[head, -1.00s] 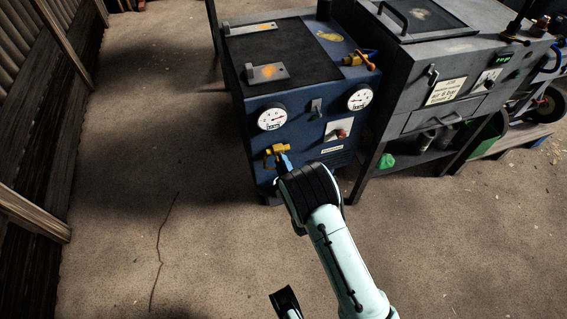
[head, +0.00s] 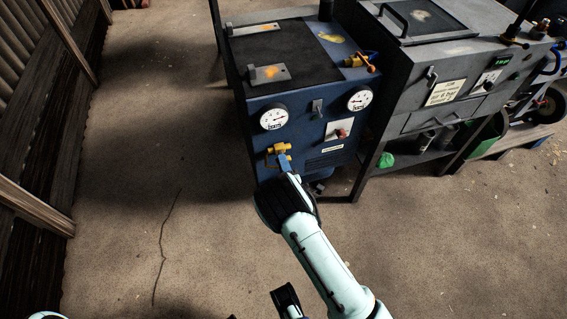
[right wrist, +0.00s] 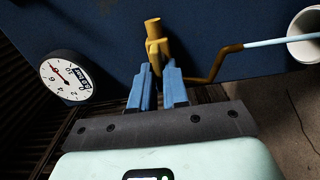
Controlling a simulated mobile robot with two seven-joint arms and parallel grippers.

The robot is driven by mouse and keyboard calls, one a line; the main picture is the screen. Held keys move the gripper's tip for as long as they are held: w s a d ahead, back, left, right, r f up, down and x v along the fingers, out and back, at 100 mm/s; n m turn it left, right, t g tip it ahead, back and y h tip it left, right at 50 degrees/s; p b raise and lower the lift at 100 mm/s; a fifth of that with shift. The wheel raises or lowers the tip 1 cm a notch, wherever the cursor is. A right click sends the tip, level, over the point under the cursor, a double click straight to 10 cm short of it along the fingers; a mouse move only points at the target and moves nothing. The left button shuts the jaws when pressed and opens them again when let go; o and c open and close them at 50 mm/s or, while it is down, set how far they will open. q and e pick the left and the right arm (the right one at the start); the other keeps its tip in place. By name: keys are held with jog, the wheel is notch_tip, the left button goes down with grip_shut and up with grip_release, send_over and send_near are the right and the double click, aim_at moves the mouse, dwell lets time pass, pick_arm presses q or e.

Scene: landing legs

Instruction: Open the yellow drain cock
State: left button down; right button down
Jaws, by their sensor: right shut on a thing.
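The yellow drain cock (head: 279,149) sticks out low on the front of the blue cabinet (head: 259,141), below the left gauge. In the right wrist view the brass-yellow cock (right wrist: 154,42) stands between and just beyond the blue fingertips. My right gripper (head: 285,163) reaches it from below and in front. Its fingers (right wrist: 159,78) are shut on the cock; the exact part held is partly hidden between them. My left gripper is not in view.
Two round gauges (head: 273,118) sit on the cabinet front; one shows close in the right wrist view (right wrist: 66,78). A bent brown pipe (right wrist: 208,80) runs right from the cock toward a white cylinder (right wrist: 306,34). A grey bench (head: 420,118) stands at right. The floor at left is clear.

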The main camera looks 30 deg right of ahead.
dwell(0.3)
jog(key=c, duration=1.2)
grip_release()
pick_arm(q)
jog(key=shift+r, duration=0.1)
pick_arm(e)
jog(key=shift+s, duration=0.15)
